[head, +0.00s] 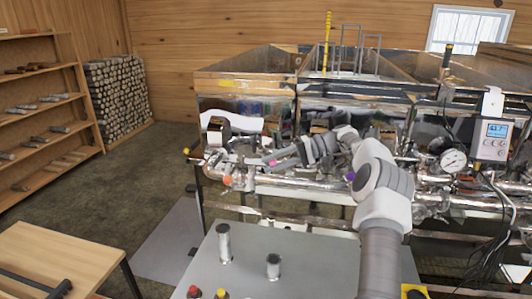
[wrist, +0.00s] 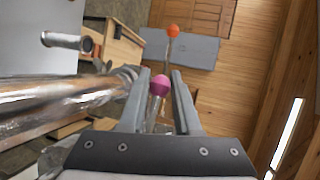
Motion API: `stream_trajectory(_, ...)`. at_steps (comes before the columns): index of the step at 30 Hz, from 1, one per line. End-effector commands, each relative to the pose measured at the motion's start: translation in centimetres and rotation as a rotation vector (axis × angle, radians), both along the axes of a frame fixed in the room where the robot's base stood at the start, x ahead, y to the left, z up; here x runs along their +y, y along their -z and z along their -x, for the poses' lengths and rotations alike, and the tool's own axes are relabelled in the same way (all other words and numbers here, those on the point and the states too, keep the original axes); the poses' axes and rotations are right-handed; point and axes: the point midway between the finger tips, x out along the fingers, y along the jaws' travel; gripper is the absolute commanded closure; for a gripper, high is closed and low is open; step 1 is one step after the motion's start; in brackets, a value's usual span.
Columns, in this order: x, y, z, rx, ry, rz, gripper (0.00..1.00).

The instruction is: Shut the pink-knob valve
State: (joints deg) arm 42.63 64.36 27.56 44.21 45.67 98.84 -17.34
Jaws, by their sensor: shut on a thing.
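The pink knob (head: 273,163) of the valve shows at the front of the steel piping, beside my gripper's tip. In the wrist view the pink knob (wrist: 159,85) sits between my two fingers, with its short metal lever below it, running toward the palm. My gripper (wrist: 162,76) is shut on this valve handle; in the head view my gripper (head: 280,161) reaches in from the right. The valve's body is mostly hidden by my gripper and the pipes, so I cannot tell the handle's exact angle to the pipe.
Nearby are an orange knob (head: 227,180), a purple knob (head: 349,176) close to my arm, and a yellow knob (head: 186,151). A pressure gauge (head: 454,160) and a digital meter (head: 493,139) stand right. A grey table (head: 250,255) with metal cylinders lies in front.

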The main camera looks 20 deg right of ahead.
Motion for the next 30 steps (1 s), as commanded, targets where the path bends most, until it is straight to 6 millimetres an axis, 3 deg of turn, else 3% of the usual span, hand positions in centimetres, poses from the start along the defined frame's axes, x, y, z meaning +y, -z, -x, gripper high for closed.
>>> stream_trajectory(12,-0.8,-0.1,1.0,-0.001,-0.11,0.0,1.0)
stream_trajectory(30,-1.0,0.0,1.2,-0.001,-0.129,0.0,1.0)
